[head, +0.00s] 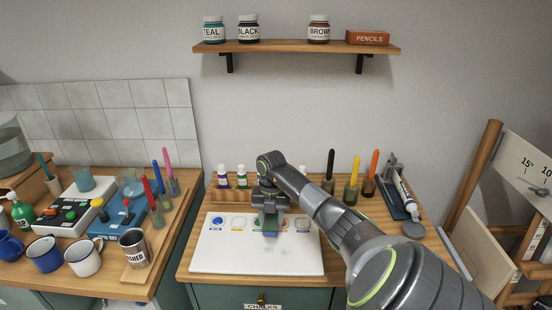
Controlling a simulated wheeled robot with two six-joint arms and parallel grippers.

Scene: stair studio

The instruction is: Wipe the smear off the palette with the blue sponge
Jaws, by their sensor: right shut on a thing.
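The white palette (257,260) lies flat on the wooden top in the middle of the head view. A row of marks runs along its back half, with a blue paint spot (217,221) at the left end. My right gripper (270,222) points down over this row and is shut on the blue sponge (270,234). Only a little of the sponge shows below the jaws, at or just above the palette; I cannot tell if it touches. Some orange and green colour shows beside the jaws. I cannot make out the smear clearly. My left gripper is not in view.
A wooden rack (230,196) with small paint bottles stands behind the palette. Brushes in jars (351,193) stand at the back right. Mugs (84,259) and a metal can (135,248) crowd the left counter. The front of the palette is clear.

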